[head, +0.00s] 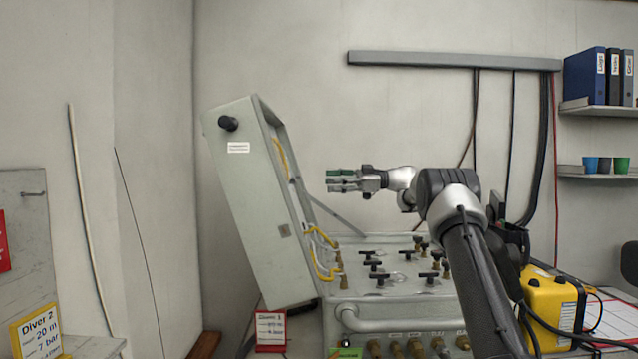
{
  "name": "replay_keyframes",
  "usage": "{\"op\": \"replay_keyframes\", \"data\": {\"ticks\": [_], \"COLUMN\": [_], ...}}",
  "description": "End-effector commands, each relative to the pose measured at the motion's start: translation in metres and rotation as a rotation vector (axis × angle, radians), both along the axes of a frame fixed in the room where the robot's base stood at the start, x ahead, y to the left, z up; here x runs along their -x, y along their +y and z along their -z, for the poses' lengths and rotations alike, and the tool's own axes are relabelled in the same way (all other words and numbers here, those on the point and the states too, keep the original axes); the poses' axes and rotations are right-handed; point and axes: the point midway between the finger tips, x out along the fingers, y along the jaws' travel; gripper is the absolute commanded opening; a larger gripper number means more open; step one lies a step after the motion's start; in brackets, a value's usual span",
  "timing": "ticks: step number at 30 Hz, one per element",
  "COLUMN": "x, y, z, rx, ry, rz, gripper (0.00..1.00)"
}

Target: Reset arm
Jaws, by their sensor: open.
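My arm rises from the lower right and bends at the elbow, so its end points left. My gripper (331,180) is open and empty, with its fingers pointing left in the air. It is above the air panel (385,316), which has several black-handled valves (378,278) on top and brass fittings along its front. To the left of my gripper stands the tilted grey panel box (247,205), with a black knob and a white label. Its open side shows yellow hoses (320,252). A gap appears between my fingertips and the box; its depth is unclear.
A yellow case (549,308) with cables stands at the right, beside my arm. A Diver 2 sign (40,330) is at lower left, and a red-edged card (270,328) is below the box. Shelves (598,171) hang at right. The wall space above my gripper is clear.

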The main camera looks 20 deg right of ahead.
Motion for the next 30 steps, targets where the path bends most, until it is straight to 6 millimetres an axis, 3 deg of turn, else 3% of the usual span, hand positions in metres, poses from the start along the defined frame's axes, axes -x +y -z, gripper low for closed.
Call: {"op": "replay_keyframes", "data": {"ticks": [6, 19, 23, 26, 27, 30], "x": [0.002, 0.0, -0.012, -0.023, -0.024, -0.015], "y": [-0.01, -0.007, 0.003, 0.007, 0.005, -0.012], "z": [0.0, -0.007, -0.052, -0.11, -0.133, -0.176], "rx": [-0.001, -0.003, -0.03, -0.066, -0.08, -0.103], "ry": [0.0, -0.012, -0.085, -0.164, -0.186, -0.201], "rz": [-0.001, 0.017, 0.163, 0.384, 0.491, 0.763], "gripper": [0.42, 0.42, 0.42, 0.42, 0.42, 0.42]}}
